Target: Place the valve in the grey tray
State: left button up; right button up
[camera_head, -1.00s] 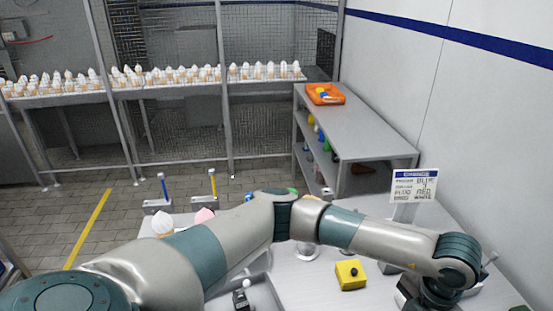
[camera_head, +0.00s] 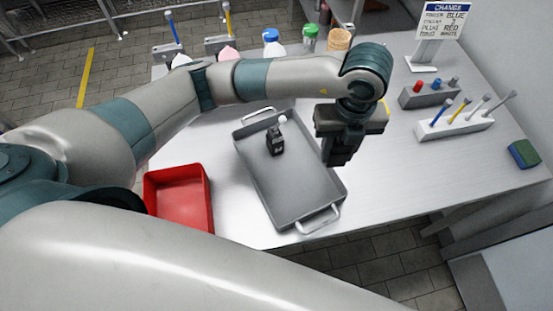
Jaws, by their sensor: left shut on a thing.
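The grey tray (camera_head: 297,187) lies tilted across the table's middle, with a handle at each end. A small black part with a white knob (camera_head: 277,141) stands inside it, toward the far end. I cannot tell whether this part is the valve. My left gripper (camera_head: 336,160) points down at the tray's right side, apparently above its rim. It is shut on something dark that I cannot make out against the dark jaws. My right gripper is not in view.
A red bin (camera_head: 178,194) stands left of the tray. A yellow block (camera_head: 384,114) is mostly hidden behind my gripper. Bottles (camera_head: 273,46) stand at the back. Racks with coloured pegs (camera_head: 455,122) and a sign (camera_head: 444,21) are at right. Free table lies right of the tray.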

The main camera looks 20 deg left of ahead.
pick_arm(q)
jog(key=p, duration=0.3)
send_over(286, 167)
notch_tip(286, 167, down, 7)
jog(key=shift+r, duration=0.1)
jog(key=shift+f, duration=0.25)
notch_tip(286, 167, down, 3)
jog(key=shift+r+p, duration=0.2)
jog(key=shift+p, duration=0.6)
jog(key=shift+f, duration=0.55)
